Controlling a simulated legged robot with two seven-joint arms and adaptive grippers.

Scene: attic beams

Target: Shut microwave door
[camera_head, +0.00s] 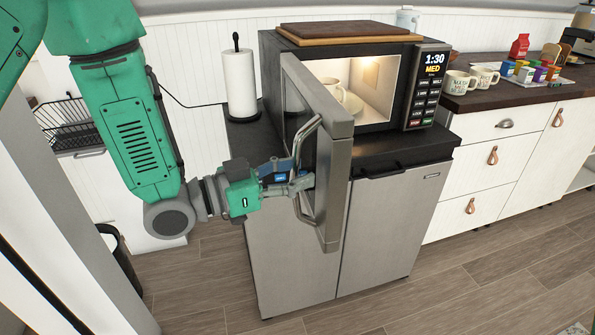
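The black and steel microwave (387,99) stands on a dark-topped steel cabinet. Its door (336,168) is open and swung out toward me, with the lit inside and a cup (333,86) on a plate showing. The door has a bent metal handle (302,136). My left gripper (298,175) is at the lower part of this handle, in front of the door. Its fingers look apart, and the handle passes by them. I cannot tell whether they touch it. My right gripper is not in view.
A cutting board (345,33) lies on top of the microwave. A paper towel roll (239,84) stands behind the door at left. Mugs (459,84) and small colored items are on the right counter (515,91). The floor in front is clear.

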